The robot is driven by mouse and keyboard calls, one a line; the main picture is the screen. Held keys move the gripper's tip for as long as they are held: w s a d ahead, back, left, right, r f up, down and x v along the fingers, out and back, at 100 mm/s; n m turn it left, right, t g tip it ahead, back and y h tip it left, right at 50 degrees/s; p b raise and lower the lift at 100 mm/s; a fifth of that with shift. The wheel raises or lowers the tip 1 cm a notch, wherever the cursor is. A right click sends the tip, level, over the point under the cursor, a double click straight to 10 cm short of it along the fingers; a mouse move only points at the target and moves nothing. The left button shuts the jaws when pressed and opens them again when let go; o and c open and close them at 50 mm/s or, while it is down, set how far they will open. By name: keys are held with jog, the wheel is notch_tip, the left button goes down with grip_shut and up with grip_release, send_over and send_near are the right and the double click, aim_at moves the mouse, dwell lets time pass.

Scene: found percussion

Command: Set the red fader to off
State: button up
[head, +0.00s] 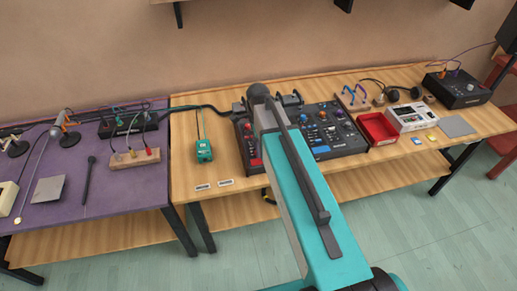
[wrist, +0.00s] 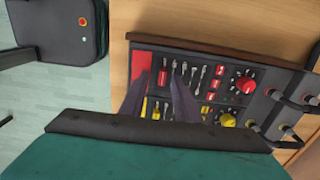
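The control panel (head: 320,135) is a dark box with knobs and faders on the wooden table; it also shows close up in the wrist view (wrist: 205,57). In the wrist view a small red fader cap (wrist: 163,78) sits beside a flat red patch, with pale levers to its right. My gripper (wrist: 161,73) is open over the panel, its two dark fingers apart with the red cap between their tips in the picture. I cannot tell whether they touch it. In the head view my arm hides the gripper and part of the panel.
A red knob (wrist: 245,82) and a yellow knob (wrist: 227,120) stand to the right in the wrist view, with cables beyond. In the head view a teal box (head: 204,151) lies left of the panel, and a red tray (head: 377,128) and white device (head: 411,117) lie right.

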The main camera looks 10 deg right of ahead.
notch_tip(320, 180, up, 13)
jog(key=b, duration=0.3)
dwell(0.7)
jog(key=shift+s+d+f, duration=0.1)
jog(key=shift+s+f, duration=0.05)
jog(key=shift+f, duration=0.05)
dwell(0.4)
